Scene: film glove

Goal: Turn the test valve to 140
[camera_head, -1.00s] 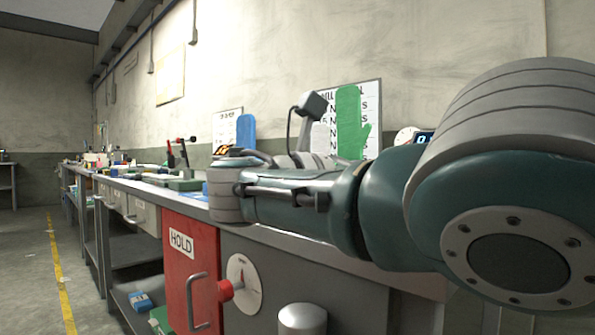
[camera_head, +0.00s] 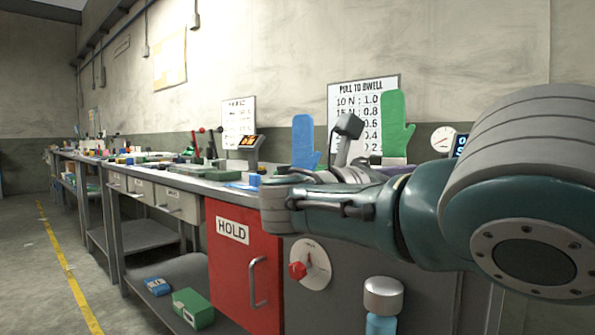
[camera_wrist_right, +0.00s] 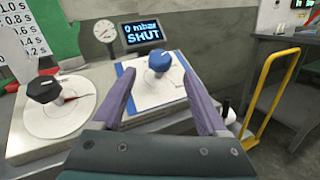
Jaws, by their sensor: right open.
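In the right wrist view a blue knob (camera_wrist_right: 160,62) stands on a white dial sheet with a blue edge (camera_wrist_right: 150,98). No name label is readable, so I cannot confirm it is the test valve. A black knob (camera_wrist_right: 46,90) with a red pointer sits on a round white dial to its left. Behind them a display (camera_wrist_right: 143,33) reads "0 mbar SHUT", beside a round gauge (camera_wrist_right: 104,31). My right gripper (camera_wrist_right: 159,80) is open, its purple fingers either side of the blue-edged dial, short of the knob. It appears empty. My left gripper is not in view.
In the head view the bench has a red HOLD door (camera_head: 238,285), a red knob on a white dial (camera_head: 311,265), and green and blue mitts (camera_head: 395,125) standing at the back. A yellow rail (camera_wrist_right: 262,95) stands right of the bench. The floor at left is clear.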

